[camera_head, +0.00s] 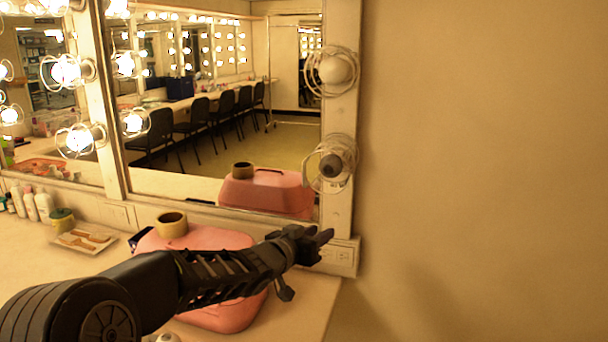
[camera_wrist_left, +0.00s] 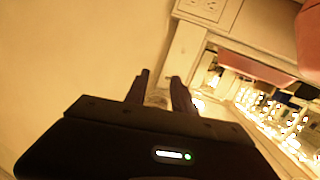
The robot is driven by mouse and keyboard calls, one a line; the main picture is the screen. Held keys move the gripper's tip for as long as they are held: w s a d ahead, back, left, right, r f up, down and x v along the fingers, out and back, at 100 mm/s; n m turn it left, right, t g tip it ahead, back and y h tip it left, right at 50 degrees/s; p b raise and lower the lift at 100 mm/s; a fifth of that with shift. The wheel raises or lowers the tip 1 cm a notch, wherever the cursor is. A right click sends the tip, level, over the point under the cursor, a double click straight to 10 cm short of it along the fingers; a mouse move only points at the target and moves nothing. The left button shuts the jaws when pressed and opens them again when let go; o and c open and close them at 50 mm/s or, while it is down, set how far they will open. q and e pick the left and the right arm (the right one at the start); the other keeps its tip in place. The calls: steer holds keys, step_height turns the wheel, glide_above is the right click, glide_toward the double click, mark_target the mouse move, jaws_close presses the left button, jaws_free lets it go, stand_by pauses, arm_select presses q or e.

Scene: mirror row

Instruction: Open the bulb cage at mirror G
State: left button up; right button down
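Two wire bulb cages are on the mirror's right post in the head view. The upper cage (camera_head: 311,78) surrounds a pale unlit bulb (camera_head: 335,68). The lower cage (camera_head: 348,148) surrounds a darker, greyish unlit bulb (camera_head: 331,165). No letter is readable on the mirror (camera_head: 200,150), so I cannot tell which one is G. My left gripper (camera_head: 322,242) is below the lower cage, in front of the post's foot, and apart from the cage. My right gripper is not in view.
A pink case (camera_head: 215,320) with a tape roll (camera_head: 171,225) on top sits on the counter (camera_head: 50,285) under my left arm. An outlet box (camera_head: 342,256) is at the post's foot. Bottles (camera_head: 43,204) stand far left. Bare wall (camera_head: 480,150) fills the right.

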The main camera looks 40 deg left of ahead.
arm_select(q)
steer(key=t+y, duration=0.2)
glide_toward(304, 182)
steer(key=w+r, duration=0.2)
steer(key=shift+w+a+f+m, duration=0.1)
steer(key=shift+w+a+m, duration=0.2)
steer(key=shift+a, duration=0.1)
steer(key=w, duration=0.5)
steer(key=w+a, duration=0.1)
steer(key=w, duration=0.1)
steer(key=shift+w, duration=0.4)
jaws_close()
stand_by(0.4)
